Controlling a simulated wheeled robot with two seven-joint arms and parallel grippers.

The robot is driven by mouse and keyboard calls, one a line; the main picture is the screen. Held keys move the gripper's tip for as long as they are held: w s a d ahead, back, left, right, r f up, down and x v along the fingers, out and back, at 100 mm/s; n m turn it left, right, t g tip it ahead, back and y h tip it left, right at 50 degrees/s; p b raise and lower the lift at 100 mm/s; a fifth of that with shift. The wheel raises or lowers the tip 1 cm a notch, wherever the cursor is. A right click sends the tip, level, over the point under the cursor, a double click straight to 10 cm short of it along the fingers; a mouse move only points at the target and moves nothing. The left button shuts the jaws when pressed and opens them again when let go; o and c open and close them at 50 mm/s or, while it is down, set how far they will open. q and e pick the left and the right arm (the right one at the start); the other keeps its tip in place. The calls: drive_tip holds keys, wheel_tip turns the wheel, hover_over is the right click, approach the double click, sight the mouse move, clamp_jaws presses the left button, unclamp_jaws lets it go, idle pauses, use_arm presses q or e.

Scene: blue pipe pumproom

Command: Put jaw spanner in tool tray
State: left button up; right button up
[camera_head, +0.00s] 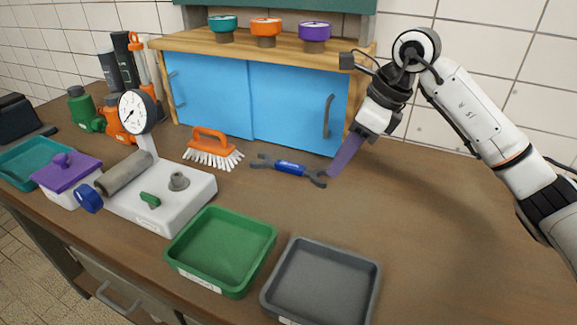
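The jaw spanner (291,168) has a blue middle and dark open jaws at both ends. It lies on the wooden worktop in front of the blue cabinet doors. My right gripper (335,171) points down with purple fingers, its tips beside the spanner's right-hand jaw. The fingers overlap from this angle, so I cannot tell whether they are open or touch the spanner. A green tray (213,283) and a grey tray (367,296) stand empty at the front. Their labels are too small to read, so I cannot tell which is the tool tray. My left gripper is out of view.
An orange brush (210,136) lies left of the spanner. A white block with a pressure gauge (137,112) stands further left, near a purple-lidded box (66,170) and a teal tray (36,151). A blue-doored cabinet (213,98) stands behind. The worktop at right is clear.

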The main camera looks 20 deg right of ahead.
sight(322, 181)
drive_tip(key=x, duration=0.4)
drive_tip(key=shift+a+f, duration=0.1)
drive_tip(key=shift+a, duration=0.3)
drive_tip(key=shift+w+a+f, duration=0.1)
drive_tip(key=shift+w+f, duration=0.05)
drive_tip(key=shift+f, duration=0.4)
clamp_jaws()
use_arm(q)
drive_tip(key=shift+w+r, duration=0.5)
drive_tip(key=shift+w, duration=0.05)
use_arm(e)
drive_tip(key=shift+r, duration=0.1)
